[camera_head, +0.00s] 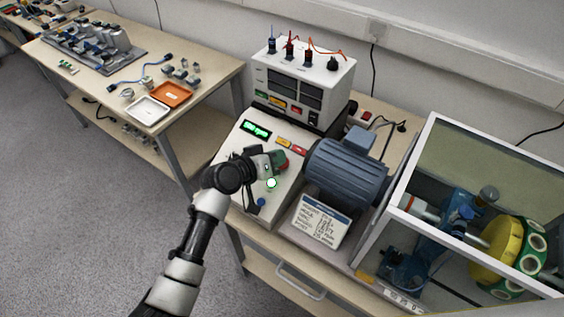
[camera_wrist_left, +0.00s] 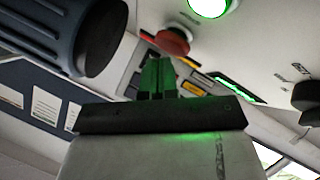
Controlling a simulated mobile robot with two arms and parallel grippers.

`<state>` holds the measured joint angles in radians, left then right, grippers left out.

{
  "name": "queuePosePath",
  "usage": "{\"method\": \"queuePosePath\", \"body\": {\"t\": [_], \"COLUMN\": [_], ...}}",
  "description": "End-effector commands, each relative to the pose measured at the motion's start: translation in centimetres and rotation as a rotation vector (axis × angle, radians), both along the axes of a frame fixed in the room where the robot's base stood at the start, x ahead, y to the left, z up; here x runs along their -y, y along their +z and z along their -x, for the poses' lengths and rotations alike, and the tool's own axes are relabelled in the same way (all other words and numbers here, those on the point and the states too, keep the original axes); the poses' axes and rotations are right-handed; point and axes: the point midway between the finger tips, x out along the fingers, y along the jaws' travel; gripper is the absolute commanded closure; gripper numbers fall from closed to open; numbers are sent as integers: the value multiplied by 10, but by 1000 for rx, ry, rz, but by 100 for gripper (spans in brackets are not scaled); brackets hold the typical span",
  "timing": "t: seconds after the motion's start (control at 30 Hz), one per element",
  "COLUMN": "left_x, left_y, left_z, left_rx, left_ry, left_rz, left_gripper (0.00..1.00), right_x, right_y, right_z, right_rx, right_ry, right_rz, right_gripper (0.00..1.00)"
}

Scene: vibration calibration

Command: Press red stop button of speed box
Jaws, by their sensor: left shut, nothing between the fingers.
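The speed box (camera_head: 232,150) is a white sloped panel on the bench with a lit green display (camera_head: 256,129). Its red stop button (camera_head: 283,165) is partly hidden behind my left gripper (camera_head: 274,163) in the head view. In the left wrist view the red mushroom button (camera_wrist_left: 173,40) stands just beyond the shut, empty fingertips (camera_wrist_left: 157,65), which are tinted green. A gap seems to lie between them; contact cannot be told. A glowing green button (camera_head: 271,183) sits close to the red one, and it also shows in the left wrist view (camera_wrist_left: 210,6). My right gripper is not in view.
A blue motor (camera_head: 350,170) stands close to the right of the panel. A white instrument box (camera_head: 300,85) with leads stands behind. A framed enclosure (camera_head: 430,160) is at right. A blue knob (camera_head: 261,202) is at the panel's front. Open floor lies left.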

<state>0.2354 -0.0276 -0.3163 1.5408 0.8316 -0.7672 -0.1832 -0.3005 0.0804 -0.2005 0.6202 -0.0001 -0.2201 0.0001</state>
Motion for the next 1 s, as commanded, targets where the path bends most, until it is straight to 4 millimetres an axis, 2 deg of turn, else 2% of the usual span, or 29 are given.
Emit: {"method": "queuePosePath", "body": {"t": [1.0], "left_x": [2], "left_y": [-7], "left_z": [-3], "left_rx": [-1], "left_ry": [-1], "left_rz": [-2], "left_gripper": [100], "right_x": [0], "right_y": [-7], "right_z": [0], "right_rx": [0], "right_ry": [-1], "right_rz": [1], "right_gripper": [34]}}
